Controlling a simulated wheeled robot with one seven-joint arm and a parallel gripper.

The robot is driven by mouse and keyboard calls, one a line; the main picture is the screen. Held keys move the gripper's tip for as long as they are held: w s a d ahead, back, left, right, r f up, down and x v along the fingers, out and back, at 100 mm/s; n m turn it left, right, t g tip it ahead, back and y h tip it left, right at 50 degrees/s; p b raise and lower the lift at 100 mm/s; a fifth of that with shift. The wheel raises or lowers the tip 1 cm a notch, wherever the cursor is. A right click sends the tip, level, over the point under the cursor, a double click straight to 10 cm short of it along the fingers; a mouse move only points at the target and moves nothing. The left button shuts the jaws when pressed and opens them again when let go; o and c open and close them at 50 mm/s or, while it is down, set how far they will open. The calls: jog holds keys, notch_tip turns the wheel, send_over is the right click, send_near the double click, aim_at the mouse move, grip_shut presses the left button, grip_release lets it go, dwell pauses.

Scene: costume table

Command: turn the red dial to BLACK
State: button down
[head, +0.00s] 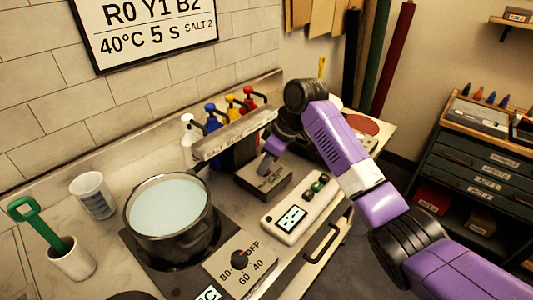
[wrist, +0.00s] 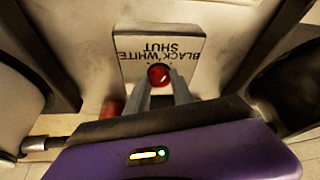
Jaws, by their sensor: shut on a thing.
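The red dial (wrist: 159,75) shows in the wrist view on a pale panel (wrist: 185,45) lettered BLACK, WHITE and SHUT, which reads upside down there. My gripper (wrist: 162,82) is shut on the dial, with a finger to each side of it. A small pale mark shows on the dial, but I cannot tell which word it points to. In the head view the panel is the top of a grey box (head: 275,188) under the salt dispenser, and my gripper (head: 266,168) reaches down onto it. The dial is hidden there.
The SALT BLUE dispenser (head: 228,140) overhangs just left of my gripper. A pot of liquid (head: 170,205) and a temperature dial (head: 240,259) are further left. A controller with a display (head: 291,219) lies in front. Several coloured pump bottles (head: 212,122) stand behind.

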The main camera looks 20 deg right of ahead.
jog(key=shift+s+a+m+h+p, duration=0.1)
jog(key=shift+m+h+p, duration=0.5)
jog(key=shift+m+p, duration=0.9)
jog(key=shift+t, duration=0.3)
jog(key=c, duration=1.1)
grip_release()
jog(key=v, duration=0.7)
jog(key=shift+r+b, duration=0.35)
jog(key=shift+b, duration=0.05)
jog(key=shift+s, duration=0.1)
